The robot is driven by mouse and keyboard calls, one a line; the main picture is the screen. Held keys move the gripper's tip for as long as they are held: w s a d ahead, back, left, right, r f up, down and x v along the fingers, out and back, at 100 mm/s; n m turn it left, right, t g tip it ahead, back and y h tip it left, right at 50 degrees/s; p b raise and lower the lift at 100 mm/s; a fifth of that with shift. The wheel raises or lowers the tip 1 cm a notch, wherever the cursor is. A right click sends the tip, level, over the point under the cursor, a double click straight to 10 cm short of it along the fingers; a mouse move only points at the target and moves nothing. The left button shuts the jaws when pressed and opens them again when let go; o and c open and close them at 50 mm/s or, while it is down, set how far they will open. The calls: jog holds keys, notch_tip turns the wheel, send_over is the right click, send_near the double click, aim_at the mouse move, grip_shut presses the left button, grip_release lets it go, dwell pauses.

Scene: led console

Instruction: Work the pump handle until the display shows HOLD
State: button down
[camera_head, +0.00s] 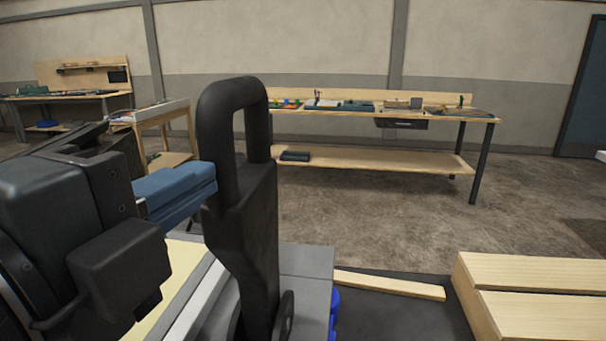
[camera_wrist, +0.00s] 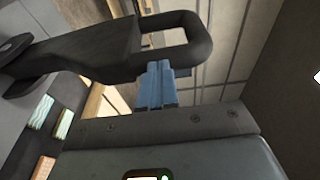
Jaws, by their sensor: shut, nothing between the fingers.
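The pump handle (camera_head: 258,230) is a thick black lever with a closed loop at its top, standing nearly upright in the head view. It also shows in the wrist view (camera_wrist: 95,48), with its loop across the upper middle. My gripper (camera_head: 212,178) has blue fingers, shut and empty, just left of the lever below the loop. In the wrist view my gripper (camera_wrist: 155,68) has its fingertips at the loop's lower edge. I cannot tell whether they touch it. No readable display text shows in either view.
A grey housing (camera_head: 305,262) lies behind the lever's foot. A wooden strip (camera_head: 390,285) and pale boards (camera_head: 540,290) lie at the lower right. A workbench (camera_head: 375,160) with small items stands farther back. Open floor lies between.

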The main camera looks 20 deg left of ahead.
jog(key=shift+w, duration=0.1)
jog(key=g+b, duration=0.1)
jog(key=g, duration=0.1)
send_near(250, 114)
jog(key=w, duration=0.1)
jog(key=w+f, duration=0.1)
jog(key=w, duration=0.2)
jog(key=shift+w+d+f, duration=0.2)
jog(key=shift+w+f, duration=0.1)
jog(key=shift+f, duration=0.1)
jog(key=w, duration=0.2)
jog(key=w+a+g, duration=0.1)
jog(key=w, duration=0.1)
jog(key=w+g, duration=0.1)
jog(key=w, duration=0.2)
jog(key=shift+a+f+n+b, duration=0.3)
jog(key=shift+n+b, duration=0.1)
jog(key=shift+w, duration=0.6)
jog(key=shift+s+a+r, duration=0.15)
jog(key=shift+s, duration=0.45)
jog(key=v, duration=0.7)
jog(key=shift+s+r, duration=0.2)
jog(key=shift+r, duration=0.1)
